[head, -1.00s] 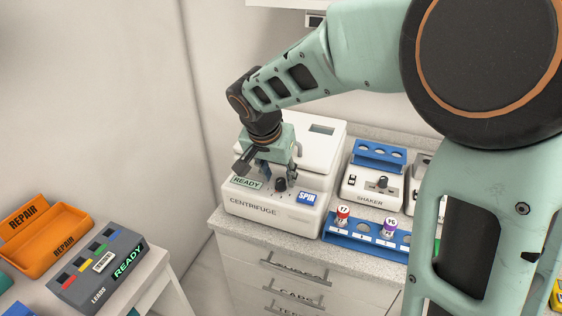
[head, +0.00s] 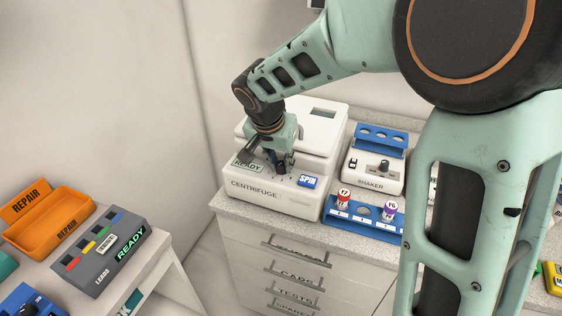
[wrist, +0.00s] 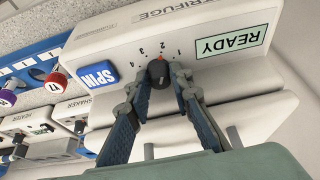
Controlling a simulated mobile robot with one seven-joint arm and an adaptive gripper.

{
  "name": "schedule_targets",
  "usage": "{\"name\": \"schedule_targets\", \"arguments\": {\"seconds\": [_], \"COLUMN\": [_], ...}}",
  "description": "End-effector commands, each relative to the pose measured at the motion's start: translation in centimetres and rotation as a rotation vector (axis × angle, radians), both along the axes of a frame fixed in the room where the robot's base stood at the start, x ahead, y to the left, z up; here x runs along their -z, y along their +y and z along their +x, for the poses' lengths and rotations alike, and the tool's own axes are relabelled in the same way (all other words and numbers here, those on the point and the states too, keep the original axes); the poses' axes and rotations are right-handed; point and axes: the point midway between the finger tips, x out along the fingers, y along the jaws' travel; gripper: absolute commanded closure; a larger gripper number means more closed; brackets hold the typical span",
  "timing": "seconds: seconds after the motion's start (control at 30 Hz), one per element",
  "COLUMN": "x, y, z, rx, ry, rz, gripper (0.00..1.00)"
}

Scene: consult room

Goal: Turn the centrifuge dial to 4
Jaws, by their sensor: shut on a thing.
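The white centrifuge (head: 262,193) stands on the cabinet top, with a READY display and a blue SPIN button (wrist: 98,75) on its front panel. In the wrist view its black dial (wrist: 158,74) sits below the printed numbers 1 to 4. An orange mark on the dial's edge points close to the 2. My gripper (wrist: 161,70) is shut on the dial, one fingertip on each side. In the head view my gripper (head: 279,168) is at the panel and its fingers mostly hide the dial.
To the right stand a shaker (head: 372,174) and a blue rack (head: 352,229) with red-capped and purple-capped tubes. An orange repair tray (head: 50,232) and a grey leads box (head: 104,256) lie on a separate table at the lower left.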

Motion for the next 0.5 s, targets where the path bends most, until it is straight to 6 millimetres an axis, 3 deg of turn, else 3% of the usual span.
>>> {"name": "schedule_targets", "arguments": {"seconds": [0.5], "x": [-0.03], "y": [-0.01], "z": [-0.04], "rx": [-0.130], "ry": [0.000], "rz": [0.001], "gripper": [1.00]}}
